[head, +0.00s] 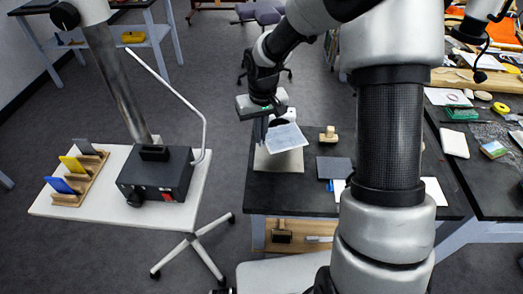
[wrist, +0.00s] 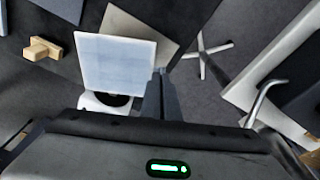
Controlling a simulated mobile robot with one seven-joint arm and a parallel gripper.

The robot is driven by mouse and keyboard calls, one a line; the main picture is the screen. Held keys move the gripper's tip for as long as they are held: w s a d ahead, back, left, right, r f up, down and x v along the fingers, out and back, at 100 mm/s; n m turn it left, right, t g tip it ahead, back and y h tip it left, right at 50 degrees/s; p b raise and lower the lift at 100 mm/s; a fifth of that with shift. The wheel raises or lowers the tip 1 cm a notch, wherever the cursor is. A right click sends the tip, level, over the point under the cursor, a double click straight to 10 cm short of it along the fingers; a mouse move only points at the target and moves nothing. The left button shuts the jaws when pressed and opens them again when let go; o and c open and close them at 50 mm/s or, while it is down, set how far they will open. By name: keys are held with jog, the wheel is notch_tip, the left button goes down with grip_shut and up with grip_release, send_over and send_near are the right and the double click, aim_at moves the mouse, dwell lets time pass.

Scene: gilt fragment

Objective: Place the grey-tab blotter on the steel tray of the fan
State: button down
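A blotter with a grey tab (head: 86,147) stands upright at the far end of a wooden rack on the white cart, in the head view. A pale steel-coloured square tray (head: 278,162) lies near the left edge of the dark table and also shows in the wrist view (wrist: 140,22). Beside and partly over it is a white device, probably the fan, with a pale square panel (head: 285,138), seen also in the wrist view (wrist: 115,62). My gripper (head: 263,138) hangs beside the panel. In the wrist view its fingers (wrist: 162,80) look shut with nothing visible between them.
The rack (head: 68,199) also holds yellow-tab (head: 73,165) and blue-tab (head: 62,186) blotters. A black box (head: 155,174) with a bent metal arm stands beside it. A wooden block (head: 328,135) and a dark square (head: 334,167) lie right of the tray. Floor separates cart and table.

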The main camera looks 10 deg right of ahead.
jog(key=shift+f, duration=3.6)
jog(key=shift+f+b, duration=0.15)
jog(key=shift+b, duration=0.15)
jog(key=c, duration=2)
grip_release()
